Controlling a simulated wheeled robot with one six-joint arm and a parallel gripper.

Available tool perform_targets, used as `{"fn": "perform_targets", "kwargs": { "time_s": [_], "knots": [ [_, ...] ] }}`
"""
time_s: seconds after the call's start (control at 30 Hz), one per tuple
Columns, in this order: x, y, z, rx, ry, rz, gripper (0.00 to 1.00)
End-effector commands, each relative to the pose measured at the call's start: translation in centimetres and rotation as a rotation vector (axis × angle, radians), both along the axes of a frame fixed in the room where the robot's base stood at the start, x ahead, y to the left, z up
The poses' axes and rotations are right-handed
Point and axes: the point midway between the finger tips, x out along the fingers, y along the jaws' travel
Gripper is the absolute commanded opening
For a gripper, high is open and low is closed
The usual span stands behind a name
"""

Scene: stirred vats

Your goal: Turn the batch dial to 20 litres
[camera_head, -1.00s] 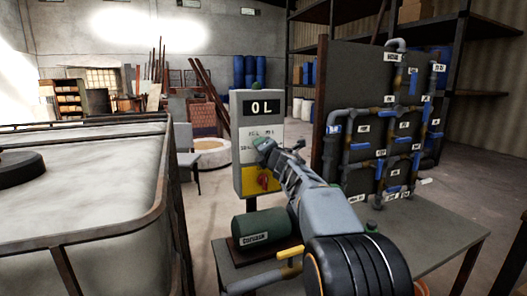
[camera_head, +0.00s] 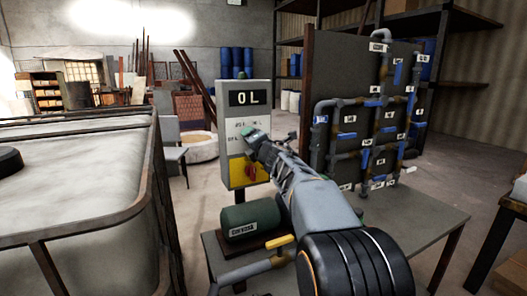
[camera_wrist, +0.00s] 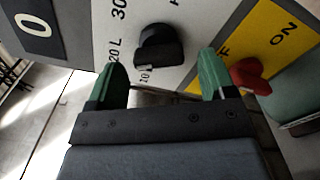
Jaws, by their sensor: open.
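The batch dial is a black knob (camera_wrist: 160,46) on the white part of the control box in the wrist view. Marks "10", "20 L" and "30" stand around its lower and left side. The control box (camera_head: 233,152) stands upright in the head view, and its display (camera_head: 247,98) reads "0 L". My gripper (camera_wrist: 163,78) is open, its two green fingers apart below and to either side of the knob, with nothing between them. In the head view my gripper (camera_head: 255,138) is in front of the box and hides the dial.
A red switch (camera_wrist: 250,75) on the yellow panel sits close to my right finger. A green pump (camera_head: 240,222) is on the table (camera_head: 430,215) below the box. A pipe board (camera_head: 330,80) stands at the right, and a caged tank (camera_head: 80,200) at the left.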

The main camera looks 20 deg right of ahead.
Motion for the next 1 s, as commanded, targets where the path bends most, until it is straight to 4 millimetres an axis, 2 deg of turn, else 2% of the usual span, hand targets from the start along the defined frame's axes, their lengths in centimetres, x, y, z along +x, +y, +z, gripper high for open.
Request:
{"fn": "perform_targets", "kwargs": {
  "time_s": [0.1, 0.3, 0.5, 0.7, 1.0],
  "knots": [
    [-2.7, -0.1, 0.0, -0.001, -0.002, -0.003, 0.77],
    [-6.7, -0.1, 0.1, 0.0, -0.002, -0.003, 0.77],
    [-9.7, -0.1, 0.1, -0.001, -0.002, -0.003, 0.77],
    [-11.2, 0.0, 0.0, 0.0, 0.0, -0.002, 0.77],
    [-11.5, 0.0, 0.0, 0.0, 0.0, -0.001, 0.77]
  ]
}}
